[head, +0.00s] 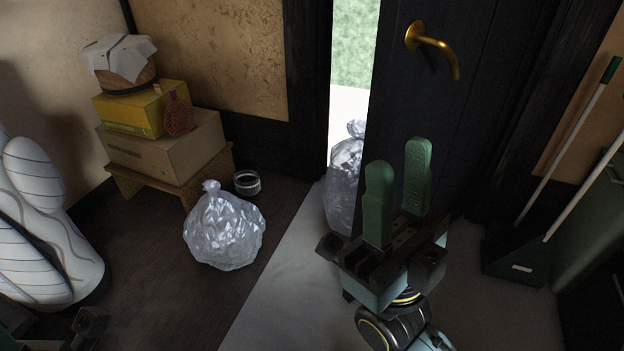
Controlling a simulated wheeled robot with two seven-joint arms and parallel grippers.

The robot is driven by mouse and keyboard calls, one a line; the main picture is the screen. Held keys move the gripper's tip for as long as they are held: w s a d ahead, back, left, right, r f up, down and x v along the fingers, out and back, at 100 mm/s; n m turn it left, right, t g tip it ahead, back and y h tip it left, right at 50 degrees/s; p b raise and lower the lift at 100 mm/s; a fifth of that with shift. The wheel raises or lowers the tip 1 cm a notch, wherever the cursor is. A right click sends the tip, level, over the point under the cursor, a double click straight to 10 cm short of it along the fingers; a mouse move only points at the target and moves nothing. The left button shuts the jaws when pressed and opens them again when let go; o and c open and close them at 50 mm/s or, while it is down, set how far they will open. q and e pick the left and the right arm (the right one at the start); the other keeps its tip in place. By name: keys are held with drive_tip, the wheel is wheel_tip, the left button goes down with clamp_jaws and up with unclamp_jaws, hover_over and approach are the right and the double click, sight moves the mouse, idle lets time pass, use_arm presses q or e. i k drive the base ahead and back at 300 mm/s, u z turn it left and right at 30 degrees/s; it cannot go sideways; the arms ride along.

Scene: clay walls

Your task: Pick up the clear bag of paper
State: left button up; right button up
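A clear, knotted bag with pale crumpled filling (225,232) sits on the dark floor left of centre. A second, similar clear bag (344,178) stands in the door gap, partly hidden by the door and my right gripper. I cannot tell for certain which one holds paper. My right gripper (397,170) is raised in front of the door, its two green fingers apart with nothing between them. It overlaps the second bag's edge in view; contact is not clear. A dark part of what seems my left gripper (88,326) shows at the bottom left; its fingers are not clear.
A dark door (465,130) with a brass handle (432,48) stands ajar. A small jar (247,183) stands behind the first bag. A white quilted object (40,240) fills the left; a dustpan (520,260) stands right.

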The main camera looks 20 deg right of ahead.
sight(341, 181)
drive_tip(key=i, duration=1.05)
drive_tip(key=z, duration=0.4)
